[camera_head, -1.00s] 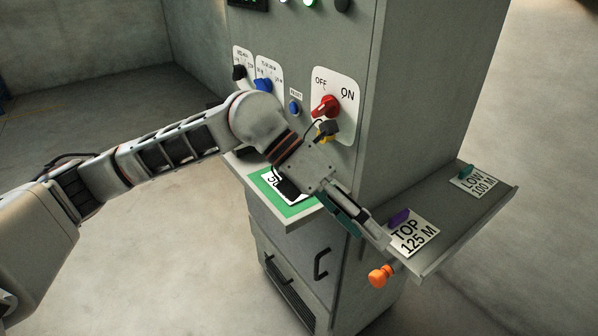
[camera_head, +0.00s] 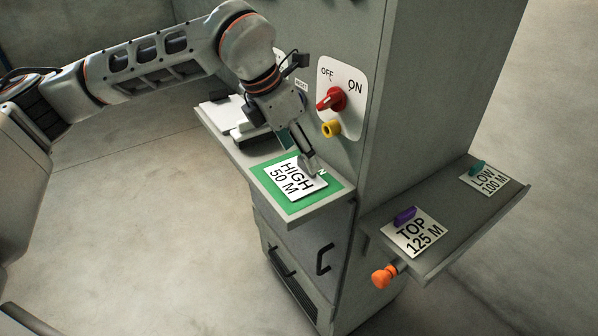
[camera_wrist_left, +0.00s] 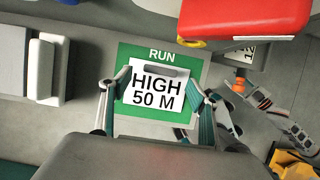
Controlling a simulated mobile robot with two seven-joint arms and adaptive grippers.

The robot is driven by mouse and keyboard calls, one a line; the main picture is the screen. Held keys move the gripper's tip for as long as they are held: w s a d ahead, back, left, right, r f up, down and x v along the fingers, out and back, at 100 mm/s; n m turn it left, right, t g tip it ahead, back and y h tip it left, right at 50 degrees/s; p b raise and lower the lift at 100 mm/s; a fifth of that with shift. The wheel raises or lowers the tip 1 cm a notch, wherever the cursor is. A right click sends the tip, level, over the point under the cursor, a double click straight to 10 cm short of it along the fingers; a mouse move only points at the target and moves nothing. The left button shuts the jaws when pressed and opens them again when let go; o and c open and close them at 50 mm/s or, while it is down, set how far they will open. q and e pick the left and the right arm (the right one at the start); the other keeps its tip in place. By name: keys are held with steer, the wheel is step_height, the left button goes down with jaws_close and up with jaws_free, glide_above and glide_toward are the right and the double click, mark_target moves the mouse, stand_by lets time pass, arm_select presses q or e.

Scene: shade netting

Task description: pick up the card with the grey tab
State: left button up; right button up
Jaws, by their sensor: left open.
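The white card reading HIGH 50 M (camera_head: 285,178) lies on the green RUN panel (camera_head: 335,184) of the cabinet's front ledge. In the left wrist view the card (camera_wrist_left: 153,102) shows a grey tab (camera_wrist_left: 162,71) along its upper edge. My left gripper (camera_head: 311,168) is over the tab end of the card, hiding the tab in the head view. In the left wrist view my left gripper's (camera_wrist_left: 160,86) open fingers stand either side of the card. Whether they touch it I cannot tell. A jointed part, seemingly my right gripper (camera_wrist_left: 238,106), shows at right; its opening is unclear.
The side shelf (camera_head: 452,236) holds the TOP 125 M card (camera_head: 418,238) with a purple tab and the LOW 100 M card (camera_head: 487,183) with a teal tab. An orange knob (camera_head: 384,276) sticks out below. The red switch (camera_head: 332,98) is close above the ledge.

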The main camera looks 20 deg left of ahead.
mark_target(303, 173)
arm_select(q)
steer(key=x, duration=0.3)
steer(key=shift+w+f, duration=0.1)
steer(key=shift+f, duration=0.05)
steer(key=shift+d, duration=0.1)
steer(key=c, duration=1.1)
